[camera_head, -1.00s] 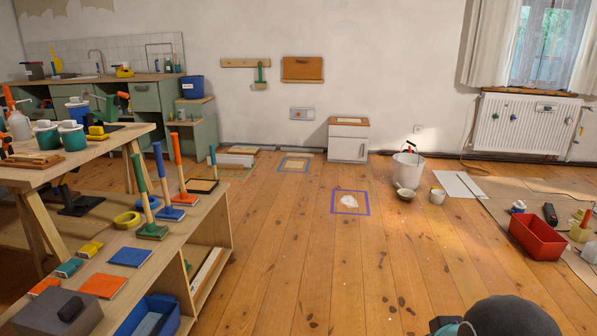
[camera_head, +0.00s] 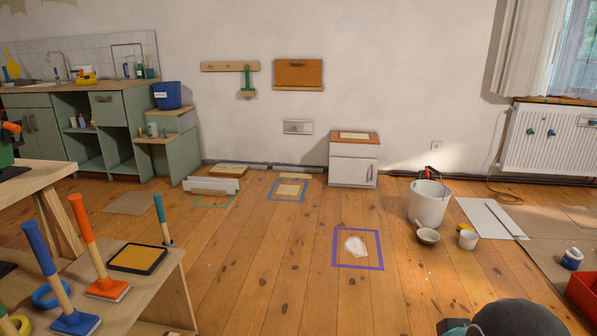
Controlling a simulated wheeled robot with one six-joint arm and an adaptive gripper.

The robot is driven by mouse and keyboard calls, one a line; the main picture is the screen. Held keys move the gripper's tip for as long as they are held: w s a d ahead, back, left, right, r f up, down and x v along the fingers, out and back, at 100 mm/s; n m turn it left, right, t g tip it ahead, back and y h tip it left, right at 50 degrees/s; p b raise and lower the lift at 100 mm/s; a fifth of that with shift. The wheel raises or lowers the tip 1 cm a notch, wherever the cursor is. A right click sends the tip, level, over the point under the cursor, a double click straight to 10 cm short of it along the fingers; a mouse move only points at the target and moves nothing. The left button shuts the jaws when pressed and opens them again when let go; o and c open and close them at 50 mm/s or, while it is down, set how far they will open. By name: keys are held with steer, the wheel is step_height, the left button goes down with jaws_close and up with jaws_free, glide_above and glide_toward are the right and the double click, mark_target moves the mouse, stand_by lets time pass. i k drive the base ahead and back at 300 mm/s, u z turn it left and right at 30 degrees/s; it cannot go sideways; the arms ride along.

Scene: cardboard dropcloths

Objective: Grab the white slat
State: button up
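A long white slat-like piece (camera_head: 211,186) lies on the wooden floor by the back wall, left of centre, at the edge of a green tape outline (camera_head: 212,203). Brown boards (camera_head: 229,170) lie just behind it. I cannot tell for sure that this white piece is the slat named. A dark rounded part of my own arm shows at the bottom right, far from the white piece. My gripper's fingers are not in view.
A workbench with scrapers (camera_head: 107,288) fills the lower left. A white cabinet (camera_head: 353,165) stands by the wall. A white bucket (camera_head: 428,204) is at right. Blue (camera_head: 287,190) and purple (camera_head: 358,249) tape squares lie on the floor. The central floor is mostly clear.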

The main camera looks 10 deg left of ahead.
mark_target(188, 185)
steer(key=u, duration=0.2)
steer(key=i, duration=1.85)
steer(key=u, duration=1.2)
steer(key=i, duration=2.4)
steer(key=u, duration=0.15)
steer(key=i, duration=1.85)
